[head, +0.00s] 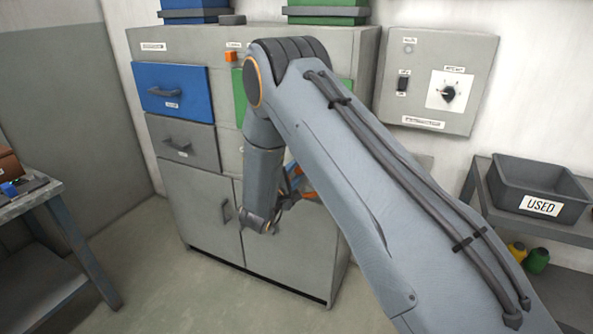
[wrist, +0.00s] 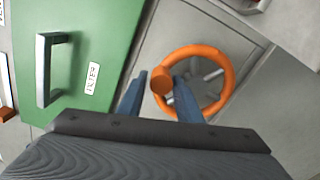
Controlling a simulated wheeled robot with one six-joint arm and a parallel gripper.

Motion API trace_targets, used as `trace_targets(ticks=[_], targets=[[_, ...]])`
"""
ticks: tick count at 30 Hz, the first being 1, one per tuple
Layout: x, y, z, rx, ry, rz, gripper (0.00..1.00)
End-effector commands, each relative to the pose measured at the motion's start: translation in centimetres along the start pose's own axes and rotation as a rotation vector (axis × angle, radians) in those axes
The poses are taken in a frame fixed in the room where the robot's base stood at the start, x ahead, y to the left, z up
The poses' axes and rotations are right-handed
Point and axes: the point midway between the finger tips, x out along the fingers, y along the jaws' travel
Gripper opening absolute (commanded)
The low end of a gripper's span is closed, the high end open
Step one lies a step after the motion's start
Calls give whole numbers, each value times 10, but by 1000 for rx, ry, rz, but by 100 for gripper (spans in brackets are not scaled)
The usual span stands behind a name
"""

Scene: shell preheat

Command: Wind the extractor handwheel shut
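The orange handwheel (wrist: 232,73) sits on the grey cabinet front in the wrist view, with grey spokes and a round orange knob (wrist: 162,82) on its left rim. My gripper (wrist: 161,76) has its two blue fingers on either side of the knob, apart, with a narrow gap seeming to show beside it. Whether either finger touches the knob is hard to tell. In the head view my arm hides most of the handwheel, and only bits of orange (head: 309,195) show by my gripper.
A green drawer (wrist: 100,45) labelled FILTER, with a protruding handle (wrist: 50,68), is left of the wheel. The grey cabinet (head: 205,215) also has a blue drawer (head: 172,90). A control box (head: 437,80) hangs to the right, above a USED bin (head: 510,190). A bench (head: 40,205) stands left.

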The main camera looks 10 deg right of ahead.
Motion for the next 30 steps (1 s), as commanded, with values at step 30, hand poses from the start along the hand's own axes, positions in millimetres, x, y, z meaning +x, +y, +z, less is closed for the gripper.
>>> trace_targets(ticks=[30], targets=[[-75, 2, -1, 17, 11, -8, 32]])
